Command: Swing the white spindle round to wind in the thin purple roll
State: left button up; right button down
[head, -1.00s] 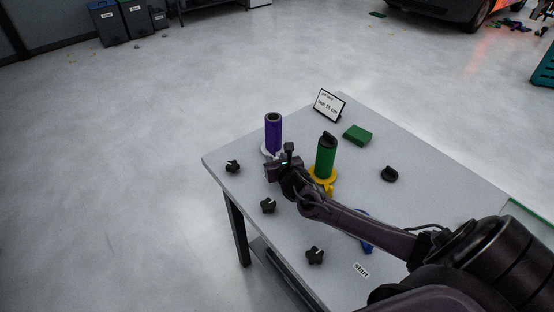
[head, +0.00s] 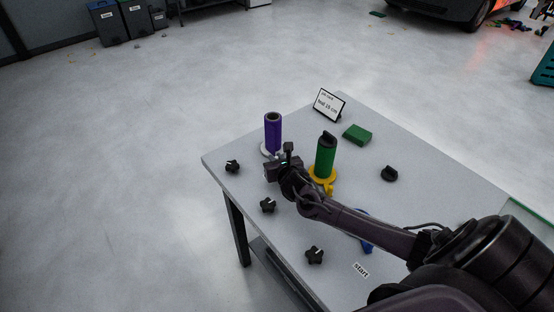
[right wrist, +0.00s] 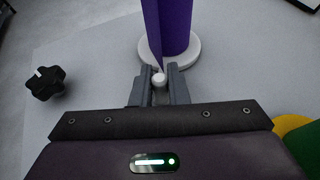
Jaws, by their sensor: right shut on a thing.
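The purple roll (head: 273,133) stands upright on the white spindle (head: 264,150) near the far left corner of the table. In the right wrist view the purple roll (right wrist: 174,27) rises from the round white spindle base (right wrist: 190,49), with a purple flap on its left side. My right gripper (right wrist: 159,84) is shut on a small white knob (right wrist: 159,79) of the spindle, in front of the roll. In the head view my right gripper (head: 276,166) partly hides the spindle's near side. My left gripper is not in view.
A green roll (head: 326,157) on a yellow spindle (head: 322,174) stands close to the right of my gripper. Black star knobs (head: 268,205) lie on the table (head: 290,232). A sign (head: 328,104), a green block (head: 357,134) and a black knob (head: 389,174) are farther off.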

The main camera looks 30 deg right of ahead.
aim_at(255, 161)
jog(key=shift+w+a, duration=0.15)
jog(key=shift+a, duration=0.2)
jog(key=shift+w+a+b, duration=0.3)
jog(key=shift+w+a, duration=0.2)
jog(key=shift+a, duration=0.2)
jog(key=shift+w+a+m+h, duration=0.4)
jog(key=shift+w+m+h, duration=0.05)
jog(key=shift+m+h, duration=0.15)
jog(key=shift+w+a, duration=0.6)
jog(key=shift+w, duration=0.35)
jog(key=shift+w+a+b, duration=0.3)
jog(key=shift+w+b, duration=0.1)
jog(key=shift+w, duration=0.65)
jog(key=c, duration=1.4)
grip_release()
jog(key=shift+g, duration=0.3)
jog(key=shift+c, duration=0.2)
